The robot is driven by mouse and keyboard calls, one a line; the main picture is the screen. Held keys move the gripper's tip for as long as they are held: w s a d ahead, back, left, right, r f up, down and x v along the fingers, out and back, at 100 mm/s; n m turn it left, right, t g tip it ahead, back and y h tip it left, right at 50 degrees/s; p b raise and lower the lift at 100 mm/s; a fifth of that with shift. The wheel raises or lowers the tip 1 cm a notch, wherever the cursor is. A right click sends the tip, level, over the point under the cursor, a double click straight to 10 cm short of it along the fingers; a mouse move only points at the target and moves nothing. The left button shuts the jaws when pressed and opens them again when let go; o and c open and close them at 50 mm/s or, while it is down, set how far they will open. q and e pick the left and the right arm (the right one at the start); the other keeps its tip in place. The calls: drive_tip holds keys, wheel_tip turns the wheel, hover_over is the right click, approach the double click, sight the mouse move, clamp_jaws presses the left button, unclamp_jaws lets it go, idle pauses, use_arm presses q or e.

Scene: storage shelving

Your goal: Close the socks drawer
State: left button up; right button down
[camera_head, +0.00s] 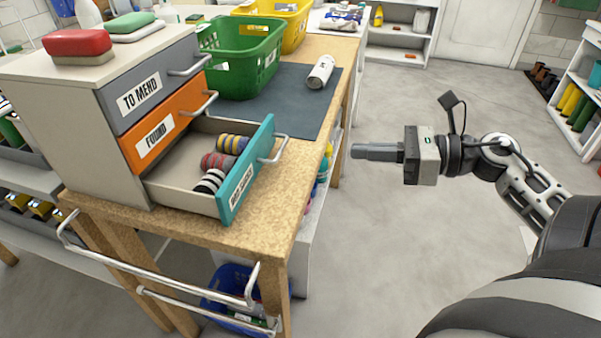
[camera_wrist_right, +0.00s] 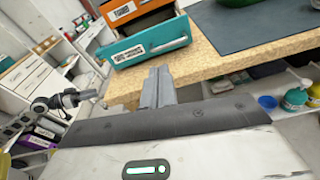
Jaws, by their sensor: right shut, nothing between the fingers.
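A small drawer cabinet (camera_head: 50,110) stands on the wooden table. Its bottom drawer, with a teal front (camera_head: 248,172), is pulled out and holds several rolled socks (camera_head: 222,160). Its label is too small to read surely. The teal front also shows in the right wrist view (camera_wrist_right: 148,45). The orange "FOUND" drawer (camera_head: 160,133) and grey "TO MEND" drawer (camera_head: 150,92) above it are shut. My right gripper (camera_head: 356,151) is shut and empty, to the right of the teal drawer and its handle, apart from them, beyond the table edge. My left gripper is not seen in the head view.
A metal rail (camera_head: 150,268) runs along the table's near side.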

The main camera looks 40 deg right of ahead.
use_arm(q)
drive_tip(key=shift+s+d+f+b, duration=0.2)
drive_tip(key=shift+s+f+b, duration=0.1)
drive_tip(key=shift+b, duration=0.05)
use_arm(e)
drive_tip(key=shift+n+h, duration=0.4)
drive_tip(key=shift+n, duration=0.3)
drive_tip(key=x, duration=1.2)
drive_tip(key=shift+w+d+f, duration=0.2)
drive_tip(key=shift+w+f, duration=0.05)
drive_tip(key=shift+f, duration=0.2)
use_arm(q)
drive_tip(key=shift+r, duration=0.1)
use_arm(e)
drive_tip(key=shift+r, duration=0.1)
